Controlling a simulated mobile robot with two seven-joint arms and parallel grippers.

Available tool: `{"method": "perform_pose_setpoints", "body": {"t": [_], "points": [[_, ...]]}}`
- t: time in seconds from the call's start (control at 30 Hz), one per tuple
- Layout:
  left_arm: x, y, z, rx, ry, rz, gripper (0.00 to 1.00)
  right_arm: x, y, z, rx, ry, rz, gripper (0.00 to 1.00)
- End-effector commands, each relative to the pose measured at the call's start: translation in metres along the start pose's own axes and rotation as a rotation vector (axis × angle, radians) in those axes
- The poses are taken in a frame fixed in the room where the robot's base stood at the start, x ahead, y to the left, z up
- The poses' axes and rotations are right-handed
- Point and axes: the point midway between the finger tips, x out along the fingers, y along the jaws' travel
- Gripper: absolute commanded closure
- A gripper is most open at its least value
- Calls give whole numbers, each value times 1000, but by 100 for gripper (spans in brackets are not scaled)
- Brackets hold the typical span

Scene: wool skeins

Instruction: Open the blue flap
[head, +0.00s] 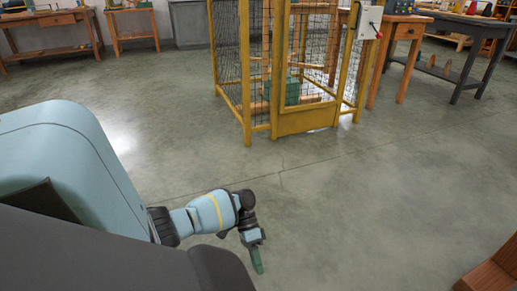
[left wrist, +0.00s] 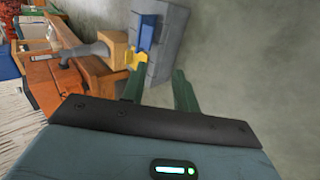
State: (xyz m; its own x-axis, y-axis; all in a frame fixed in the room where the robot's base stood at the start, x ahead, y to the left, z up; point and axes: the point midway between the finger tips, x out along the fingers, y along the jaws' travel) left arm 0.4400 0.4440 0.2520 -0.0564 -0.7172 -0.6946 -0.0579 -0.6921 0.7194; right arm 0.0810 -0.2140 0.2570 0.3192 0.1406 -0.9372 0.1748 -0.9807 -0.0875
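My left gripper (head: 257,262) hangs low over the bare floor at the bottom middle of the head view, pointing down. In the left wrist view its two green fingers (left wrist: 158,78) stand apart with nothing between them. Beyond the fingers, a small upright blue panel (left wrist: 147,31) shows on a grey block, with a yellow piece beside it. It may be the blue flap, but I cannot tell for certain, nor whether it is open or shut. No blue flap is clear in the head view. My right gripper is out of view.
A yellow-framed wire cage (head: 247,100) stands ahead, with a green crate (head: 292,92) inside and a white box (head: 369,22) on its right post. Workbenches (head: 52,24) line the back. A wooden piece (head: 492,274) is at the bottom right. The middle floor is clear.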

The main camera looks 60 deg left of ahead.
Motion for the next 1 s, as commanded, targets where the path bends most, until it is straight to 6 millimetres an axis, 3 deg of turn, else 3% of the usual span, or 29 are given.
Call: {"method": "perform_pose_setpoints", "body": {"t": [0.27,0.47,0.5,0.73,1.0], "points": [[-1,0,0,0,0,0,70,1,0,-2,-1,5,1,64],[0,0,1,-65,-15,-32,96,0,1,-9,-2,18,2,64],[1,1,2,-106,-21,-51,100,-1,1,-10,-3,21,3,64],[9,2,8,-456,-38,-233,100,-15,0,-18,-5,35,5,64],[17,9,10,-859,70,-441,100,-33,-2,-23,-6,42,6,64]]}}
